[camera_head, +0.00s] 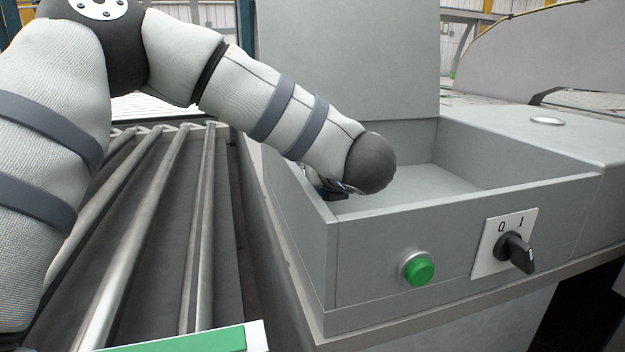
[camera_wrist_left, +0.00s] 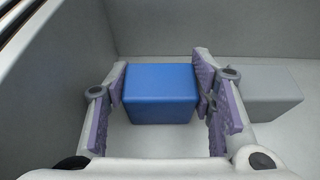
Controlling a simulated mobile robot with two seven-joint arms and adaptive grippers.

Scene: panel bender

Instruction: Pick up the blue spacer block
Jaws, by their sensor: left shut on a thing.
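The blue spacer block (camera_wrist_left: 160,95) is in the left wrist view, inside a grey open-topped compartment (camera_head: 440,220). My left gripper (camera_wrist_left: 160,80) is shut on it, with purple-padded fingers against its left and right sides. I cannot tell whether the block is raised off the compartment floor. In the head view my left arm reaches over the compartment's left wall, and the wrist hides the block and most of the gripper. My right gripper is in neither view.
A grey block (camera_wrist_left: 270,95) stands just right of the gripper's right finger. The compartment's front carries a green button (camera_head: 418,270) and a black rotary switch (camera_head: 517,253). A roller conveyor (camera_head: 150,220) lies to the left. The compartment's right part looks empty.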

